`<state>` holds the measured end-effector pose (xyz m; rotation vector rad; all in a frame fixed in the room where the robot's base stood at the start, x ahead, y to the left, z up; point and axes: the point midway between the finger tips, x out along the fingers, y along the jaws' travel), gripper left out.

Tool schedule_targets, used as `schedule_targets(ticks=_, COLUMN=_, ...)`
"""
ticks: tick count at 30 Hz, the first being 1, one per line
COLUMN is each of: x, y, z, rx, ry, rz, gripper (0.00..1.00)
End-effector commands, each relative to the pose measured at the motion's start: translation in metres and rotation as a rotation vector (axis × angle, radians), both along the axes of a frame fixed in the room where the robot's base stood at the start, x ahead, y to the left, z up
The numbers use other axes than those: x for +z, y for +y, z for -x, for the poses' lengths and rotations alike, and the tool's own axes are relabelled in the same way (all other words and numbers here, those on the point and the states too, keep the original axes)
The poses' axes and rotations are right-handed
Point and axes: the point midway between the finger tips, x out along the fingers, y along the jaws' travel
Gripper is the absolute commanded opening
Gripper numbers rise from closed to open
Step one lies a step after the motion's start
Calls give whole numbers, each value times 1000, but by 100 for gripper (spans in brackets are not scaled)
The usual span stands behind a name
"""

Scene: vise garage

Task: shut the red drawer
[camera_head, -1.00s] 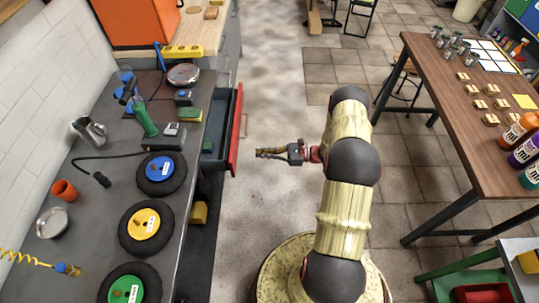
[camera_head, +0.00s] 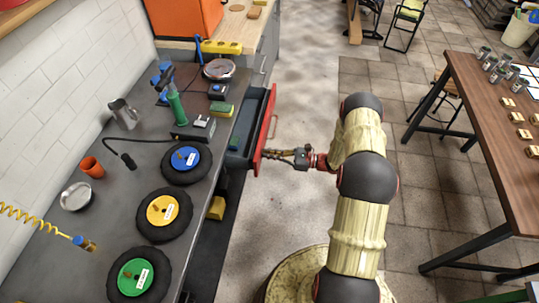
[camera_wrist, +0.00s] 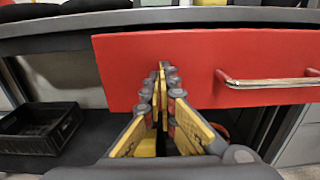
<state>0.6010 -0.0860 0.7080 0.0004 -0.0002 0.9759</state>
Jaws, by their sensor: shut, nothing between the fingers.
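The red drawer (camera_head: 265,130) stands pulled out from the side of the grey workbench, its dark inside showing from above. In the wrist view its red front panel (camera_wrist: 125,68) fills the middle, with a metal bar handle (camera_wrist: 270,82) to the right of my fingers. My gripper (camera_head: 268,154) is shut and empty, pointing at the near part of the drawer front. In the wrist view the closed fingertips (camera_wrist: 161,72) are at the panel, left of the handle. They look touching or almost touching; I cannot tell which.
The workbench top (camera_head: 105,222) holds several wheels, a green-handled tool (camera_head: 177,108) and cups. A black crate (camera_wrist: 40,125) sits on the shelf below. A wooden table (camera_head: 500,150) stands at the right. The floor between is clear.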

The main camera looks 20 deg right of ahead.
Motion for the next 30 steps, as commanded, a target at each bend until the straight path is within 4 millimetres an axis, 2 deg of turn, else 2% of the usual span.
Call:
schedule_targets(ticks=12, x=-1, y=81, z=-53, rx=6, ry=-1, rz=1, gripper=0)
schedule_targets(ticks=15, x=-1, y=95, z=-63, rx=4, ry=1, rz=1, gripper=0)
schedule_targets(ticks=20, x=0, y=104, z=-70, rx=2, ry=0, rz=0, gripper=0)
schedule_targets(ticks=30, x=1, y=105, z=-71, rx=2, ry=-2, rz=0, gripper=0)
